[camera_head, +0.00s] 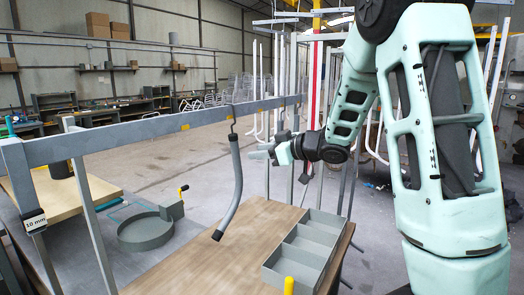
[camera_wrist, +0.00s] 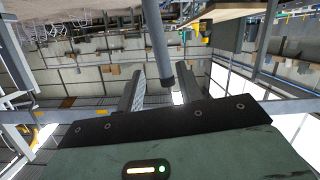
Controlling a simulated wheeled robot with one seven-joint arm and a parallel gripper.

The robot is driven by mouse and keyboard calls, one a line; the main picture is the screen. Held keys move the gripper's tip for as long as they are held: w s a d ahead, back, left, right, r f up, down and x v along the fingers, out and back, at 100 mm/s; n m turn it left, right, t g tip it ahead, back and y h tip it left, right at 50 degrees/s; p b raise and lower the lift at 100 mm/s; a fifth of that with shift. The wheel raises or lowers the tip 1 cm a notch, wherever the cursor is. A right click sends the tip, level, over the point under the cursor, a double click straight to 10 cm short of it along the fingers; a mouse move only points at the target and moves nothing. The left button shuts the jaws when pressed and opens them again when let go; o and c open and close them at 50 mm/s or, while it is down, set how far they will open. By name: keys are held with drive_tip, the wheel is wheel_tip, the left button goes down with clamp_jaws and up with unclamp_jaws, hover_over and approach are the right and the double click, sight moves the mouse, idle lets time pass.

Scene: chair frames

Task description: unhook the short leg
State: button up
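A grey bent tube leg (camera_head: 236,172) hangs from a dark hook (camera_head: 232,122) under the grey rail, its lower end curving to the left. My gripper (camera_head: 258,154) is just right of the leg's upper part in the head view. In the wrist view, which looks upside down, my gripper (camera_wrist: 160,92) is open with two grey fingers apart. The leg (camera_wrist: 154,40) shows in line with the gap between them, its end near the right finger. I see no clear contact. The hook is not clear in the wrist view.
The grey rail (camera_head: 130,136) crosses above the wooden table (camera_head: 195,262). A grey divided tray (camera_head: 304,250) sits at the table's right edge. A round grey fixture (camera_head: 146,232) stands at left. Several pale tubes hang behind my arm. The table's middle is clear.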

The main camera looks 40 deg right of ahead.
drive_tip(key=b+x, duration=0.2)
drive_tip(key=x, duration=0.5)
drive_tip(key=shift+f, duration=0.2)
drive_tip(key=shift+w+a, duration=0.15)
drive_tip(key=shift+w, duration=0.15)
drive_tip(key=shift+c, duration=1.2)
drive_tip(key=shift+r, duration=0.1)
clamp_jaws()
drive_tip(key=shift+r+p, duration=1.1)
drive_tip(key=shift+s, duration=0.1)
drive_tip(key=shift+s+d, duration=0.25)
drive_tip(key=shift+s, duration=0.4)
drive_tip(key=shift+s+d, duration=0.2)
drive_tip(key=shift+s, duration=0.45)
